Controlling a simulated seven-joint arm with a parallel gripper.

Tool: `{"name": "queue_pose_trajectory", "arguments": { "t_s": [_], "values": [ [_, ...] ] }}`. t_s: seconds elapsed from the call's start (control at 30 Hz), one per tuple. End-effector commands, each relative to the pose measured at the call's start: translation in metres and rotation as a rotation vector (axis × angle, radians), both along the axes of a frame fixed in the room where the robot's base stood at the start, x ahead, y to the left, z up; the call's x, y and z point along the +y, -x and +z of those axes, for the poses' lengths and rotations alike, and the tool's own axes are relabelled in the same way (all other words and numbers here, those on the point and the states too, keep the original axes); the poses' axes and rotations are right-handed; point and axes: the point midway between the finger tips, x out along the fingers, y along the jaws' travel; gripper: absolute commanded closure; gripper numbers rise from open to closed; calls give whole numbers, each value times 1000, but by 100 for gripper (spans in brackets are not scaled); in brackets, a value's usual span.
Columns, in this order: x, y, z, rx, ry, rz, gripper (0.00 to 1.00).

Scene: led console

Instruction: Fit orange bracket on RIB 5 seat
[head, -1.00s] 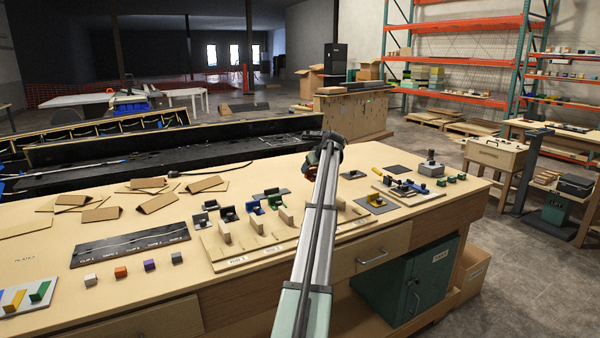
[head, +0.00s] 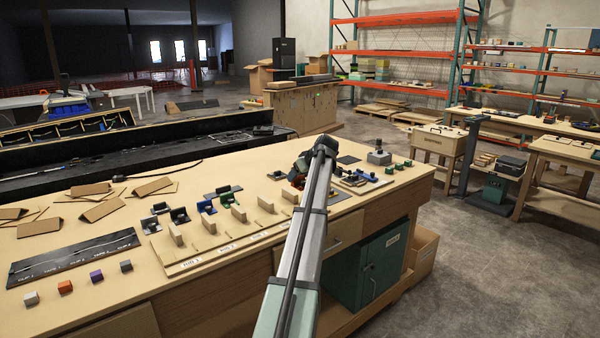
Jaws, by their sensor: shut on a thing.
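My gripper (head: 298,174) is small and dark in the head view, at the far end of my arm, over the right half of the bench. It is shut; a small orange patch beside it looks like the orange bracket, but its outline is mostly hidden by my arm. The rib board (head: 200,262) lies along the bench front with several upright wooden ribs (head: 238,213). Its left labels face the camera; my arm covers its right part, and I cannot make out the RIB 5 seat. Blue (head: 206,206) and green (head: 226,197) brackets stand behind the ribs, left of my gripper.
A dark label strip (head: 75,257) and several small cubes, one orange (head: 65,287), lie at the left. Folded cardboard pieces (head: 100,210) lie behind. A fixture with a grey block (head: 379,157) and small green blocks (head: 398,167) occupy the right end.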

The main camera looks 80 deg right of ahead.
Motion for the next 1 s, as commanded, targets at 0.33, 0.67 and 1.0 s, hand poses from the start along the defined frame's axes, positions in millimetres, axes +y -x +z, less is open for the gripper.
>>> {"name": "queue_pose_trajectory", "arguments": {
  "t_s": [0.33,0.67,1.0],
  "values": [
    [0,0,-20,2,0,1,71],
    [0,0,-52,2,0,0,71],
    [0,0,-65,1,2,1,71]
  ]
}}
